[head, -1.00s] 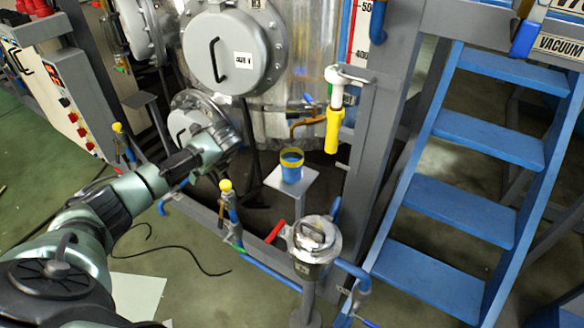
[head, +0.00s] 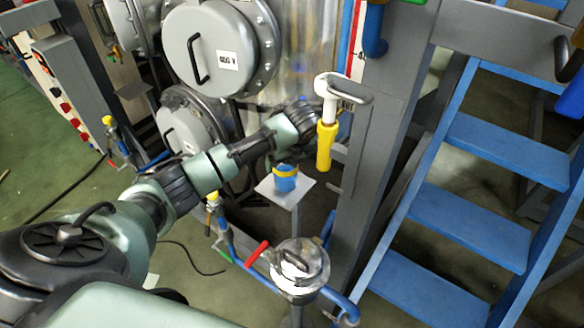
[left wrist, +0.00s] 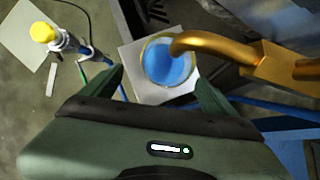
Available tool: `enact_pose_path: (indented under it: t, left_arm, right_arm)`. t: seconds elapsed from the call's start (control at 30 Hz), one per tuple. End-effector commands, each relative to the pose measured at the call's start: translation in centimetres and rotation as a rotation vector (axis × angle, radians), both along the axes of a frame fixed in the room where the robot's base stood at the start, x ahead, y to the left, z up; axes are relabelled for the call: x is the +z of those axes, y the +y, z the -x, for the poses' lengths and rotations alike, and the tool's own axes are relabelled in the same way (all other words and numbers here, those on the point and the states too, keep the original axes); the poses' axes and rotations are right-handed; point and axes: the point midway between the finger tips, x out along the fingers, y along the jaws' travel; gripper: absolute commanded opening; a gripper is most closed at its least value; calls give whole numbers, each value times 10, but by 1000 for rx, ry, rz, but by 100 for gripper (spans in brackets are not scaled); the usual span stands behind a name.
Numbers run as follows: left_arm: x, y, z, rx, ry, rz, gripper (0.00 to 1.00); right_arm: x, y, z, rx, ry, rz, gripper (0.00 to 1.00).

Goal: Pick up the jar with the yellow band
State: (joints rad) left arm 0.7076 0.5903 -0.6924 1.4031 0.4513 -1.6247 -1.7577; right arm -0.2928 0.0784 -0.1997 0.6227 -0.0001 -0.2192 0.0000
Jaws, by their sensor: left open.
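The jar with the yellow band (head: 285,178) is small and blue and stands upright on a small grey stand (head: 287,193) beside the big metal vessel. My left arm reaches over to just above and behind the jar in the head view, where its fingers are hard to make out. In the left wrist view my left gripper (left wrist: 161,82) is open and empty, its two fingers on either side of the near part of the jar (left wrist: 170,68). I cannot tell whether they touch it. My right gripper is not in view.
A brass spout (left wrist: 215,43) hangs over the jar's open top, close to my left gripper. A yellow-handled valve (head: 326,145) is just right of the jar. A lidded metal pot (head: 300,265) stands in front, and blue steps (head: 455,210) rise at the right.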

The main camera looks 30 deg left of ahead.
Motion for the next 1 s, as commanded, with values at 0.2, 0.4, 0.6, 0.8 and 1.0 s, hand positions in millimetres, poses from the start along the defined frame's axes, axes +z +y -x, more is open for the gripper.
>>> enact_pose_path:
  t: [0.2,0.4,0.6,0.8,1.0]
  left_arm:
    - [-5,-1,-1,-1,2,4,88]
    - [-25,7,-6,1,2,4,88]
    - [-48,19,-16,1,3,4,88]
    - [-68,27,-22,0,2,2,88]
    - [-70,27,-23,-3,-1,3,88]
  right_arm:
    - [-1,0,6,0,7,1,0]
    - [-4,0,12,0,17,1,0]
    - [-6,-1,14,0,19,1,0]
    - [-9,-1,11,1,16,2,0]
    - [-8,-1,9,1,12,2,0]
